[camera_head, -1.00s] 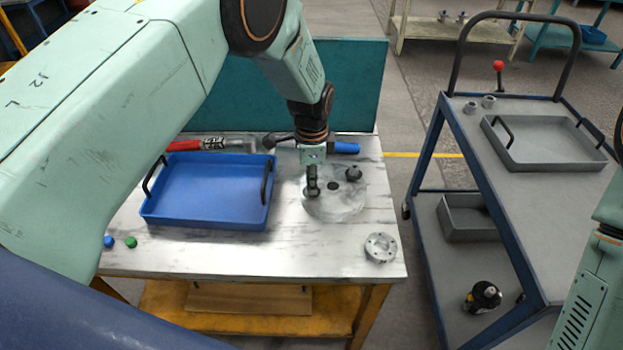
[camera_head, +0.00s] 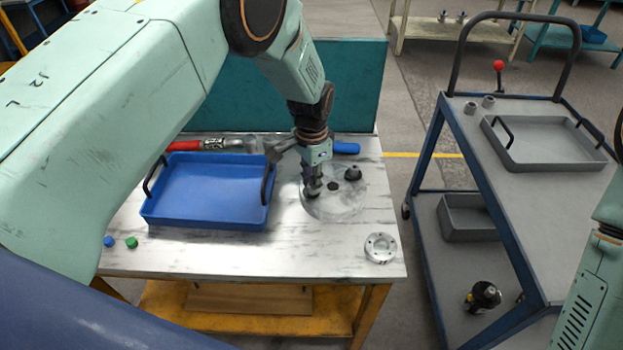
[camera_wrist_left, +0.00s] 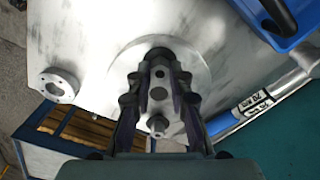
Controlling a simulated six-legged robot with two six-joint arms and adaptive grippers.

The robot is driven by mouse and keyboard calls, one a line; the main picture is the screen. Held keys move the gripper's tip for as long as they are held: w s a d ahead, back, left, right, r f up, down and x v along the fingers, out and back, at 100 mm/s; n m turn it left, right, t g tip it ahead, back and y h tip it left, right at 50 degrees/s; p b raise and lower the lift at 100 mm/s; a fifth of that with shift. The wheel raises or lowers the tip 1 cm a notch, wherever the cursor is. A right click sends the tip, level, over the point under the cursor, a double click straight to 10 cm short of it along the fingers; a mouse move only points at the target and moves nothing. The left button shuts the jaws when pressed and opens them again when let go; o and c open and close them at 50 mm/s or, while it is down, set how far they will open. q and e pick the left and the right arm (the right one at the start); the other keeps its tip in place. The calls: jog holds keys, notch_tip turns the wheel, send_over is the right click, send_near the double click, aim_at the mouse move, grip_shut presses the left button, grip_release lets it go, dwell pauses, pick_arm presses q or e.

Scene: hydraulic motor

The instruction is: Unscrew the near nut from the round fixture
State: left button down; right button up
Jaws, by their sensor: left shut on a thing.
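The round fixture (camera_head: 345,207) is a flat grey metal disc on the right part of the table. It has a dark hole in its middle and a dark nut (camera_head: 354,173) at its far right. My left gripper (camera_head: 312,190) points down over the left side of the disc. In the left wrist view, its fingertips (camera_wrist_left: 155,58) are closed around a dark nut (camera_wrist_left: 159,53) at the disc; the fingers partly hide it. The other nut (camera_wrist_left: 158,125) shows between the fingers there. My right gripper is out of view.
A blue tray (camera_head: 205,224) stands left of the fixture. A flanged metal ring (camera_head: 380,247) lies near the front right corner. Blue (camera_head: 109,241) and green (camera_head: 131,242) caps lie at front left. A tool with a red handle lies behind the tray. A trolley (camera_head: 560,200) stands right.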

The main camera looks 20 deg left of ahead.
pick_arm(q)
jog(key=n, duration=0.4)
jog(key=shift+n, duration=0.3)
jog(key=c, duration=1.4)
grip_release()
jog(key=shift+c, duration=0.2)
jog(key=shift+r, duration=0.1)
jog(key=shift+m+p, duration=0.45)
jog(key=shift+m, duration=0.45)
jog(key=m+p, duration=0.1)
jog(key=m, duration=0.2)
jog(key=m+p, duration=0.1)
jog(key=m, duration=0.4)
jog(key=shift+m, duration=0.3)
